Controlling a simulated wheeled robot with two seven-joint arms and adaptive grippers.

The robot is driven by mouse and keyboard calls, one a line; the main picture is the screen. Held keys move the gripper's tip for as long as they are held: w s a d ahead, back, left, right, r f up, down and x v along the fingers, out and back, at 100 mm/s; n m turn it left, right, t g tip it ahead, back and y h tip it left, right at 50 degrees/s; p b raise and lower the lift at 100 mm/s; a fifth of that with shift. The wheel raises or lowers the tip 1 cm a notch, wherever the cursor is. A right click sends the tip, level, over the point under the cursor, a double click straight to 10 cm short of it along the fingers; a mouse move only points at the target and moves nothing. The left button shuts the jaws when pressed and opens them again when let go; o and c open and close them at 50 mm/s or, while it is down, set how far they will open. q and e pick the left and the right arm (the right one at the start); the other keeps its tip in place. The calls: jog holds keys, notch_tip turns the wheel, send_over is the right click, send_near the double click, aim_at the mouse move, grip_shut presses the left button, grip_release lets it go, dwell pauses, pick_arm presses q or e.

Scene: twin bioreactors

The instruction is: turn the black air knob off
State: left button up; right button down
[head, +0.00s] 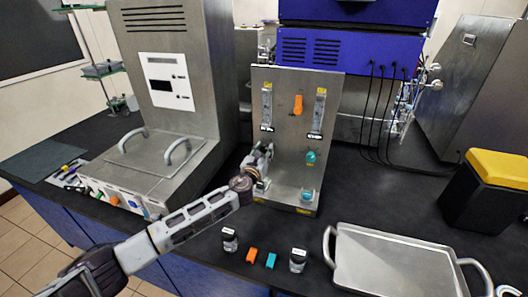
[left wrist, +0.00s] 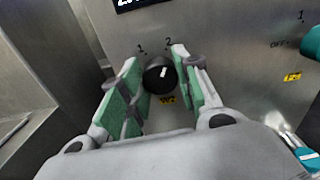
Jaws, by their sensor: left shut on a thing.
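The black air knob (left wrist: 160,75) sits on the steel panel (head: 283,145) and shows between my left fingers in the left wrist view. Its white mark points up and slightly right, near the printed "2". A yellow label is partly visible below it. My left gripper (left wrist: 153,82) has its green-padded fingers on both sides of the knob and is shut on it. In the head view the left gripper (head: 262,160) is against the panel's left side and hides the knob. My right gripper is not in view.
Teal knobs (head: 311,157) and an orange part (head: 298,104) are on the same panel. A steel unit (head: 170,70) stands close on the left. A metal tray (head: 395,262), two small jars and orange and teal blocks lie in front. A yellow-topped black box (head: 485,205) is at right.

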pick_arm(q)
jog(key=shift+n, duration=0.3)
jog(key=n+b, duration=0.1)
jog(key=n, duration=0.4)
jog(key=shift+f+b, duration=0.1)
jog(key=shift+b, duration=0.2)
jog(key=n+b, duration=0.1)
jog(key=n, duration=0.5)
jog(key=shift+n, duration=0.3)
jog(key=n, duration=0.6)
jog(key=shift+b, duration=0.35)
jog(key=n, duration=0.5)
jog(key=shift+n, duration=0.4)
jog(key=o, duration=1)
jog(key=shift+o, duration=0.2)
